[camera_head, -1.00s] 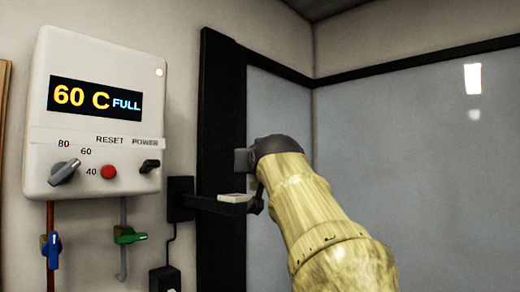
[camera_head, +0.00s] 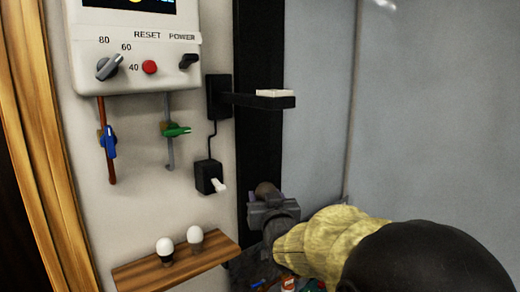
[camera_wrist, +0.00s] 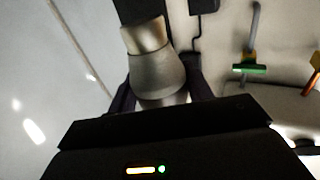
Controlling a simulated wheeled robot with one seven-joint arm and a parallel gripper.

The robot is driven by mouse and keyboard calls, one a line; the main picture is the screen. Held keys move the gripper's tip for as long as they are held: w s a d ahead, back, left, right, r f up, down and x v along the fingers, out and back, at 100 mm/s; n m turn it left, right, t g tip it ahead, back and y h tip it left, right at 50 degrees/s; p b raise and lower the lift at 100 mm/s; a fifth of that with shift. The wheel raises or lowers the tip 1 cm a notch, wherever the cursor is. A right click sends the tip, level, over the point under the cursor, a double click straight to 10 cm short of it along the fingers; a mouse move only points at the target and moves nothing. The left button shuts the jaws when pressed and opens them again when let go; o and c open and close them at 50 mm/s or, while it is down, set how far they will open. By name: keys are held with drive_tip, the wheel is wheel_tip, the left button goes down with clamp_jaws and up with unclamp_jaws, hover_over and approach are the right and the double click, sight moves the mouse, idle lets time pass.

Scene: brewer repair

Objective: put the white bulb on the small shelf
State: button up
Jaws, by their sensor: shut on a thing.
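My gripper (camera_head: 270,207) is low in front of the wall, right of the small wooden shelf (camera_head: 215,262). It is shut on a bulb-shaped thing (camera_wrist: 157,72), which shows between the fingers in the wrist view, with a grey flared body and a pale tan end. In the head view only a brownish bit of it (camera_head: 266,189) shows above the fingers; whether it is white is unclear. Two white bulbs (camera_head: 165,246) (camera_head: 195,235) stand upright on the shelf, on its left and middle parts. The shelf's right end is bare.
A brewer box (camera_head: 135,50) hangs above, with a blue valve handle (camera_head: 109,142) and a green one (camera_head: 177,131). A black bracket (camera_head: 262,100) with a pale plate (camera_head: 275,93) sticks out above my gripper. A black plug box (camera_head: 208,175) is on the wall. Small coloured things lie below.

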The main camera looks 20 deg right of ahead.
drive_tip(key=a+f+y+b, duration=0.1)
drive_tip(key=f+b, duration=0.4)
drive_tip(key=f, duration=1.7)
drive_tip(key=w+a+f+n+y+b, duration=0.1)
drive_tip(key=a+f+b, duration=0.3)
drive_tip(key=f, duration=1.8)
drive_tip(key=a+f+n+b, duration=0.1)
drive_tip(key=a+f+b, duration=0.2)
drive_tip(key=f, duration=2)
drive_tip(key=b, duration=0.5)
drive_tip(key=shift+w+a+y, duration=0.25)
drive_tip(key=shift+w+y, duration=0.1)
drive_tip(key=shift+y, duration=0.05)
